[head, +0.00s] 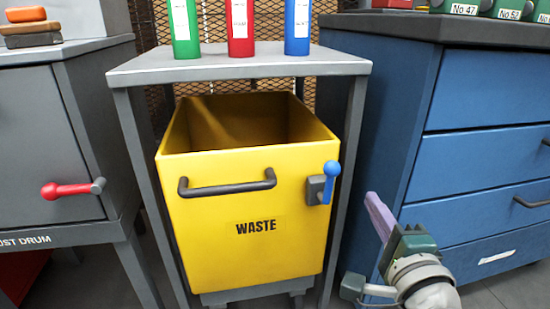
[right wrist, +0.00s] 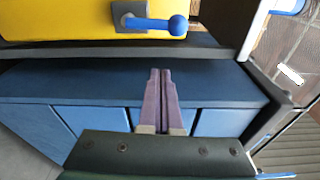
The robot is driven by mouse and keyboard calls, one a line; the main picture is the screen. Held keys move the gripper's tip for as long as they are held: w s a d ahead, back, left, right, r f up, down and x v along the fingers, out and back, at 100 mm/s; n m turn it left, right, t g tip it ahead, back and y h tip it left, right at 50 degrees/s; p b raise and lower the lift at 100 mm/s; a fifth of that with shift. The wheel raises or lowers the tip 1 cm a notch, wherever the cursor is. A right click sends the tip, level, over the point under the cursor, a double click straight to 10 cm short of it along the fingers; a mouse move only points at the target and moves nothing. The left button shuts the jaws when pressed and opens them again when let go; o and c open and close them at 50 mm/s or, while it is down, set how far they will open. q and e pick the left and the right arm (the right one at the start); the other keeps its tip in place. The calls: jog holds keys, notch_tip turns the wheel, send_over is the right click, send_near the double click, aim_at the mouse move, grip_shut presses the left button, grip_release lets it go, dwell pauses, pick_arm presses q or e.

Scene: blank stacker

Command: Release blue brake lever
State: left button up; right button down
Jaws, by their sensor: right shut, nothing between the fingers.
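The blue brake lever (head: 331,180) sits on a grey mount at the right of the front face of the yellow waste bin (head: 205,225). Its round knob points up in the head view. The lever also shows at the top of the right wrist view (right wrist: 155,23), against the yellow bin. My right gripper (head: 375,205) is below and to the right of the lever, apart from it. Its purple fingers (right wrist: 160,90) are shut together and empty. My left gripper is not in view.
The bin stands under a grey table (head: 230,66) bearing green, red and blue binders. A blue drawer cabinet (head: 480,90) stands close at right. A grey cabinet (head: 35,130) with a red lever (head: 65,190) stands at left.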

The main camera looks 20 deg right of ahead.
jog(key=v, duration=0.2)
jog(key=shift+s+a, duration=0.15)
jog(key=shift+s, duration=0.1)
dwell(0.3)
